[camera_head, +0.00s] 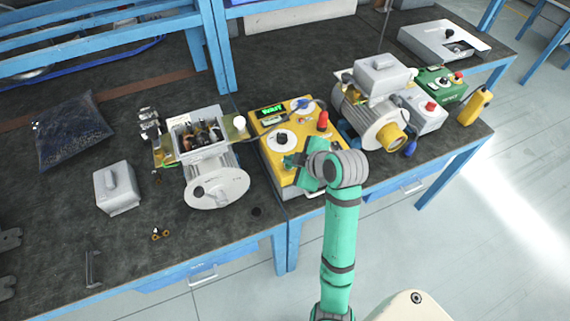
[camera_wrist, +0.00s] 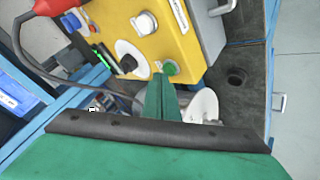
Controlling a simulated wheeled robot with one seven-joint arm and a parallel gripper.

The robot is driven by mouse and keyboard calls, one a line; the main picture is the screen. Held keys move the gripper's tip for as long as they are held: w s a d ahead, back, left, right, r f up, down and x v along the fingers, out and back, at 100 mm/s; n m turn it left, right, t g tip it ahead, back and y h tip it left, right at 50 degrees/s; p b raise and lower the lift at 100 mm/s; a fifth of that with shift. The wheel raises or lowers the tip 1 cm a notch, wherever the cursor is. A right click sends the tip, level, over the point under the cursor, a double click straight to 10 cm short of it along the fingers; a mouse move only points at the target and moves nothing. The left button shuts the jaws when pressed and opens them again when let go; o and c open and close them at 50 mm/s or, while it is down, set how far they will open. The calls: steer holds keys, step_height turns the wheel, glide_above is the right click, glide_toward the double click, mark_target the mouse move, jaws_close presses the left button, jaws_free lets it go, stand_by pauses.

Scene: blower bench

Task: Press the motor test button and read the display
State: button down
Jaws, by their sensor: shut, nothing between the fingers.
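The yellow motor tester (camera_head: 262,127) stands on the bench, with dials, a red plug and a small dark display (camera_head: 272,112). The display shows bright green characters, perhaps "READY", too small to be sure. In the wrist view the tester's yellow panel (camera_wrist: 195,50) fills the top middle, with a green button (camera_wrist: 170,68) on it. The display (camera_wrist: 97,52) is only a steep sliver there. My gripper (camera_wrist: 160,80) is shut and empty, its tips right at the green button's edge. I cannot tell whether they touch it. In the head view my gripper (camera_head: 291,161) covers the tester's near part.
An open motor (camera_head: 215,185) stands close left of the tester, and another motor (camera_head: 375,115) close right. A grey cover (camera_head: 116,187) lies farther left. A green control box (camera_head: 435,85) stands at the right. A cable runs past the tester's display.

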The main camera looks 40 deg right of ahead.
mark_target(291, 169)
steer(key=shift+s+d+r, duration=0.25)
steer(key=shift+s+r, duration=0.15)
steer(key=shift+r, duration=0.2)
steer(key=shift+a, duration=0.1)
steer(key=shift+w+r, duration=0.15)
steer(key=shift+r, duration=0.7)
steer(key=shift+w+r, duration=0.15)
steer(key=shift+r, duration=0.7)
steer(key=shift+s+r, duration=0.3)
steer(key=shift+r, duration=0.5)
steer(key=shift+w, duration=0.1)
